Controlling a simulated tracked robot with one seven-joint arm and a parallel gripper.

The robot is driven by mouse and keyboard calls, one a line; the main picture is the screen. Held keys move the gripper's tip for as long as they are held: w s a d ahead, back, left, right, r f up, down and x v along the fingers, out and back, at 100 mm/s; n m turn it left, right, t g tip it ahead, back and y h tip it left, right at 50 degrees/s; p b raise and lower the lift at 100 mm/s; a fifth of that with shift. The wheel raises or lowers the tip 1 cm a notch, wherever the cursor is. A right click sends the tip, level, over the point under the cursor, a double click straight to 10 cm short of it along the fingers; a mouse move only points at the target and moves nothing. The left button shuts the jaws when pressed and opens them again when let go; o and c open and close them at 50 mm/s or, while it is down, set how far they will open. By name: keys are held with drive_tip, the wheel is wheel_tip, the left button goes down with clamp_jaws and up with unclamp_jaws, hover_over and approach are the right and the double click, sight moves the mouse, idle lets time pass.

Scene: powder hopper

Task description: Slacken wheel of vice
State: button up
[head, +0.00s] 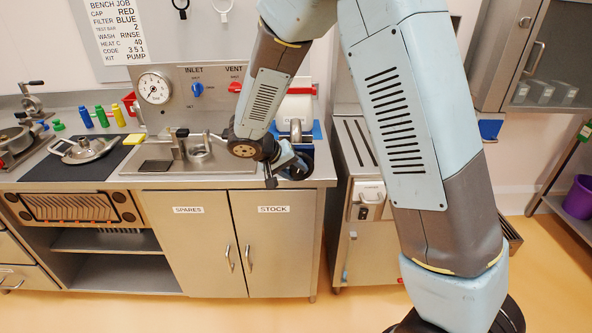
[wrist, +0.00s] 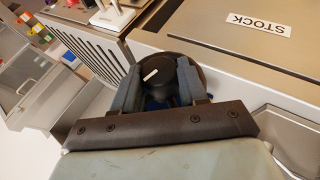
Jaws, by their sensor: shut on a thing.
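The wheel (wrist: 166,82) is a dark round knob with a pale mark on its face, seen in the wrist view at the bench's front edge. My gripper (wrist: 158,78) has one finger on each side of it and is shut on it. In the head view my gripper (head: 284,163) is at the right end of the bench, and my wrist hides most of the wheel there. The body of the vice is mostly hidden; I cannot make out its jaws.
A sink (head: 200,160) and a black mat (head: 85,155) with a metal lid (head: 84,149) lie left along the bench. A gauge panel (head: 205,95) stands behind. Cupboards marked SPARES and STOCK (head: 272,240) are below. A grey cabinet (head: 368,240) stands right of the bench.

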drive_tip(key=shift+w+a+h, duration=0.1)
drive_tip(key=shift+h, duration=0.4)
drive_tip(key=o, duration=0.8)
drive_tip(key=v, duration=1.3)
drive_tip(key=shift+s+a+r, duration=0.15)
drive_tip(key=shift+s+r, duration=0.1)
drive_tip(key=shift+s, duration=0.05)
drive_tip(key=shift+o, duration=0.3)
